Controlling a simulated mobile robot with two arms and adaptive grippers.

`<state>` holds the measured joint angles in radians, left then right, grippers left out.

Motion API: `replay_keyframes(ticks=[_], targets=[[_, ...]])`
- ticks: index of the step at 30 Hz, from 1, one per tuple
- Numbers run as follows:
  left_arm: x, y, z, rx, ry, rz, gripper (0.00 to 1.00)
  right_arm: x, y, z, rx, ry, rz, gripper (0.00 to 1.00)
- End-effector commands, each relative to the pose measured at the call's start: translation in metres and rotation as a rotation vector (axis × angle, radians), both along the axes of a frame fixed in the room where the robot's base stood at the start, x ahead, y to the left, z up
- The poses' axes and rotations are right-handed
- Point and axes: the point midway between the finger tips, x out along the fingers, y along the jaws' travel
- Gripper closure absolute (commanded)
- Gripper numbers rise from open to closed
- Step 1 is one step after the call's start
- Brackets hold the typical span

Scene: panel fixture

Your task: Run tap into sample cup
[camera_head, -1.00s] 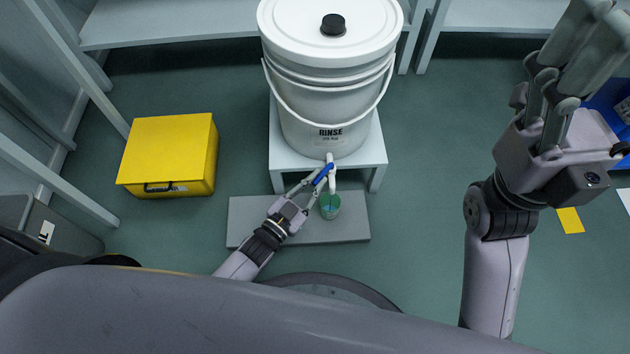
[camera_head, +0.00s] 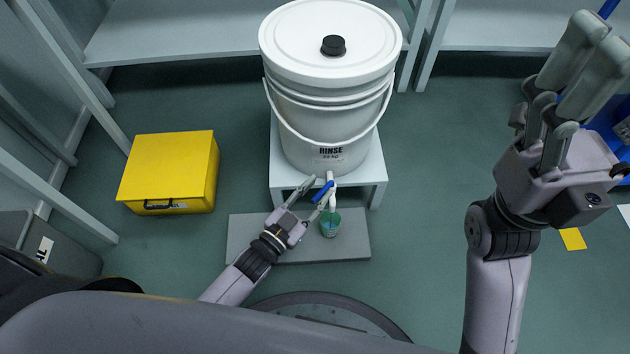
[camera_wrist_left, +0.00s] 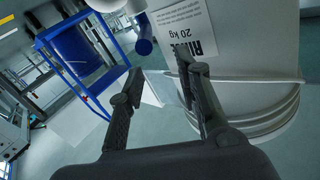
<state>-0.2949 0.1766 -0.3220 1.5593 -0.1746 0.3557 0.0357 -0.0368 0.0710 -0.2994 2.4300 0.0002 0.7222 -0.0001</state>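The white rinse bucket (camera_head: 325,100) stands on a low white stand, with a white spout (camera_head: 331,200) at its lower front. The tap's blue handle (camera_head: 322,192) slants across the spout; the blue part (camera_wrist_left: 144,46) also shows in the left wrist view. The green sample cup (camera_head: 330,224) stands upright below the spout. Something bluish shows inside; I cannot tell whether water runs. My left gripper (camera_head: 314,193) is open, its fingers apart near the handle; the wrist view shows an empty gap between the fingertips (camera_wrist_left: 159,66). My right gripper (camera_head: 600,35) is raised at the right, open and empty.
The cup stands on a grey slab (camera_head: 245,238) in front of the white stand (camera_head: 372,175). A yellow case (camera_head: 165,170) sits on the floor to the left. Shelves (camera_head: 190,30) run behind. The floor between the stand and my right arm is clear.

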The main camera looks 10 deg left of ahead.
Motion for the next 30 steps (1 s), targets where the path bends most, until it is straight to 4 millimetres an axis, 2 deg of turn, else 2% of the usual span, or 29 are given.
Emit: replay_keyframes(ticks=[3, 9, 14, 23, 25, 26, 28, 29, 30], targets=[[-0.001, 0.000, 0.023, 0.000, -0.003, -0.002, 0.69, 0.000, 0.000, 0.000, 0.001, 0.001, 0.000, 0.32], [0.000, 0.000, 0.050, 0.002, -0.002, -0.001, 0.69, 0.000, 0.000, 0.000, 0.000, 0.002, 0.001, 0.32], [0.000, 0.000, 0.059, 0.001, 0.001, -0.001, 0.69, 0.000, 0.000, 0.000, 0.000, 0.002, 0.001, 0.32], [0.000, 0.000, 0.060, 0.000, 0.001, 0.000, 0.69, 0.000, 0.000, 0.000, 0.000, 0.002, 0.001, 0.32], [0.000, -0.001, 0.069, -0.010, -0.017, -0.002, 0.69, 0.000, 0.000, 0.001, 0.000, 0.003, 0.001, 0.32], [0.000, -0.002, 0.078, -0.020, -0.034, -0.004, 0.69, 0.000, 0.000, 0.001, 0.001, 0.004, 0.001, 0.32], [0.000, -0.007, 0.114, -0.066, -0.106, -0.011, 0.69, 0.000, 0.000, 0.003, 0.003, 0.011, 0.001, 0.32], [-0.001, -0.009, 0.136, -0.094, -0.152, -0.016, 0.69, 0.001, 0.000, 0.001, 0.003, 0.022, 0.001, 0.32], [-0.004, -0.011, 0.171, -0.139, -0.226, -0.021, 0.69, 0.002, -0.001, -0.002, 0.003, 0.042, 0.002, 0.32]])
